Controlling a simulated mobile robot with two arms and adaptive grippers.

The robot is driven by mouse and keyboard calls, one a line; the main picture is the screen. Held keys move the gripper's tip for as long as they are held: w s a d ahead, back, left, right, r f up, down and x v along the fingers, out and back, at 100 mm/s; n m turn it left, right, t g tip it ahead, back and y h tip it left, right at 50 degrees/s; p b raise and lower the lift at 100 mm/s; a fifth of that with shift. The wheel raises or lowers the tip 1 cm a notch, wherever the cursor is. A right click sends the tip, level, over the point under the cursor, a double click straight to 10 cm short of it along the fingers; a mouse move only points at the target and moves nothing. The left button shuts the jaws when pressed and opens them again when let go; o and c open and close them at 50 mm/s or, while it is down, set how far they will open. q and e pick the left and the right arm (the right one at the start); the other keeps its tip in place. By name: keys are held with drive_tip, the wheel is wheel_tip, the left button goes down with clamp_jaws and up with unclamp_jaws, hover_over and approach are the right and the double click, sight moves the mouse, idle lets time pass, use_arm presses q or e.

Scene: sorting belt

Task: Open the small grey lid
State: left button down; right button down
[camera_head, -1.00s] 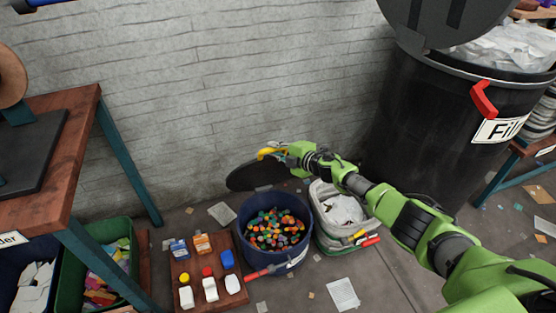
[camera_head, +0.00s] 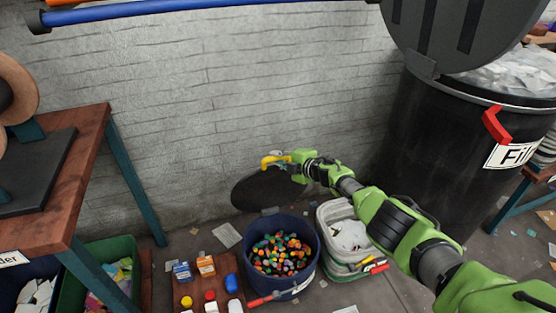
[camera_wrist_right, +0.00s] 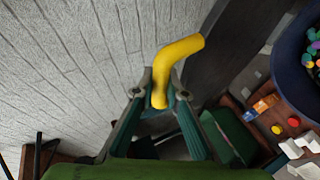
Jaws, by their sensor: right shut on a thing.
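A dark grey round lid (camera_head: 262,190) stands raised and tilted behind a blue bin (camera_head: 250,270) filled with coloured caps. The lid has a yellow handle (camera_head: 271,160) near its top edge. My right gripper (camera_head: 290,161) is at this handle, with its arm reaching in from the lower right. In the right wrist view the gripper (camera_wrist_right: 160,92) is shut on the yellow handle (camera_wrist_right: 180,50), and the lid (camera_wrist_right: 222,50) shows as a dark strip beside it. My left gripper is not in view.
A pale crate (camera_head: 332,212) stands right of the blue bin. A board with small bottles (camera_head: 207,266) lies at its left. A large black bin (camera_head: 430,140) with its lid up stands at the right. A wooden table (camera_head: 80,160) is at the left, before a grey brick wall (camera_head: 210,110).

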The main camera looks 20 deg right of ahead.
drive_tip(key=shift+r, duration=0.15)
drive_tip(key=c, duration=2)
unclamp_jaws()
drive_tip(key=shift+d, duration=0.15)
drive_tip(key=shift+s+d+r, duration=0.25)
drive_tip(key=shift+s+d, duration=0.05)
drive_tip(key=shift+d, duration=0.05)
drive_tip(key=shift+a+v, duration=0.15)
drive_tip(key=shift+v, duration=2.6)
drive_tip(key=shift+a+v, duration=0.2)
drive_tip(key=shift+v, duration=2.5)
drive_tip(key=shift+s+f, duration=0.1)
drive_tip(key=shift+s, duration=0.05)
